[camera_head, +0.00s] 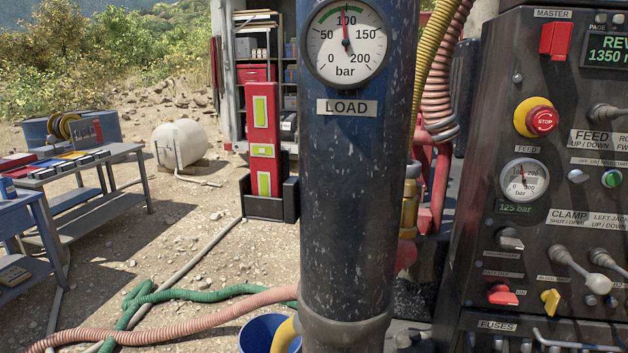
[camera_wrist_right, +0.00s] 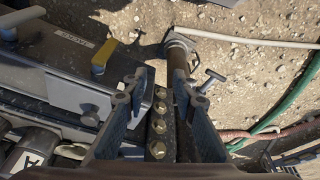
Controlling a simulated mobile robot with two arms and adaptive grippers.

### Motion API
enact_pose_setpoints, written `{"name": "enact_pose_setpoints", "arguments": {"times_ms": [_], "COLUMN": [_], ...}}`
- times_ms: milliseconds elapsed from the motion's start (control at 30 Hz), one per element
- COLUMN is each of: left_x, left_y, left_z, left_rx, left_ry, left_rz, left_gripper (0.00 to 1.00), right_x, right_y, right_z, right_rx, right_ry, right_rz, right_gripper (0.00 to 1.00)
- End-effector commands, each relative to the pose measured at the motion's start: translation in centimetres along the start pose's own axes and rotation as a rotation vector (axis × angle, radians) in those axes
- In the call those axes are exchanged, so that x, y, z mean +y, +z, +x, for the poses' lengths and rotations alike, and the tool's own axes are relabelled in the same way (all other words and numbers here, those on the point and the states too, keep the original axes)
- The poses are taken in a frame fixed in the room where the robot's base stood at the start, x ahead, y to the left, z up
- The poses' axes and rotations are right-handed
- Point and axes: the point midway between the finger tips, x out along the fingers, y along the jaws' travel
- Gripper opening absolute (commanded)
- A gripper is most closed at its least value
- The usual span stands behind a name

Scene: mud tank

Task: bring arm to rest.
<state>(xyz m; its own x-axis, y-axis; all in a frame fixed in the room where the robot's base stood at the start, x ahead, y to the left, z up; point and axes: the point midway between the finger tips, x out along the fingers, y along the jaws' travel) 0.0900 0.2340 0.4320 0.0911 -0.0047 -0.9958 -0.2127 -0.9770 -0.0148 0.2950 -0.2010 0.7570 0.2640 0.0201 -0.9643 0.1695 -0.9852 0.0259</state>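My right gripper (camera_wrist_right: 161,92) shows in the right wrist view, its two blue-grey fingers spread apart with nothing held between them. Beyond the fingers, a dark bar with a row of brass-coloured bolts (camera_wrist_right: 158,126) runs through the gap. I cannot tell how far below the fingertips the bar is. A grey metal box with a yellow lever (camera_wrist_right: 103,57) is to the left of the fingers. Neither gripper shows in the head view, and my left gripper is in no view.
In the head view a thick dark column with a LOAD gauge (camera_head: 347,42) stands close in front. A control panel (camera_head: 545,180) fills the right side. Workbenches (camera_head: 110,160) stand at left. A green hose (camera_head: 200,293) and a pink hose (camera_head: 170,327) cross the gravel.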

Motion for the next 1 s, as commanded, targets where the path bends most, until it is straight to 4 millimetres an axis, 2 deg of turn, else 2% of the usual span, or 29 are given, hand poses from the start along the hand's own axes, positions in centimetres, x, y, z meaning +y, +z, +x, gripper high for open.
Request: {"name": "enact_pose_setpoints", "arguments": {"times_ms": [33,200,367,500,633,800,900,1000], "left_x": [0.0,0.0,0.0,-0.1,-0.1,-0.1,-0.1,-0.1], "left_y": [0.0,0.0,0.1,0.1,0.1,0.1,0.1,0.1], "left_z": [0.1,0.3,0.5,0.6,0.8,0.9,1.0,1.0], "left_rx": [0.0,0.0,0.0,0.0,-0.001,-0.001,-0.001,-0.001], "left_ry": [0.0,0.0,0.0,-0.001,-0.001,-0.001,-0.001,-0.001], "left_rz": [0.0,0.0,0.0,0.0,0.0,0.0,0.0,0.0], "left_gripper": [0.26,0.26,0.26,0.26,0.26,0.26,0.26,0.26], "right_x": [-0.1,-0.5,-0.7,-1.0,-1.1,-1.1,-1.1,-1.0], "right_y": [0.8,4.0,8.4,13.2,18.2,24.3,26.8,28.2], "right_z": [2.3,9.9,16.2,20.6,23.8,26.1,26.6,26.8], "right_rx": [-0.015,-0.047,-0.077,-0.106,-0.131,-0.158,-0.168,-0.173], "right_ry": [-0.001,-0.006,-0.009,-0.012,-0.015,-0.017,-0.018,-0.018], "right_rz": [-0.002,-0.009,-0.016,-0.022,-0.029,-0.036,-0.039,-0.041], "right_gripper": [0.25,0.25,0.25,0.25,0.25,0.25,0.25,0.25]}}
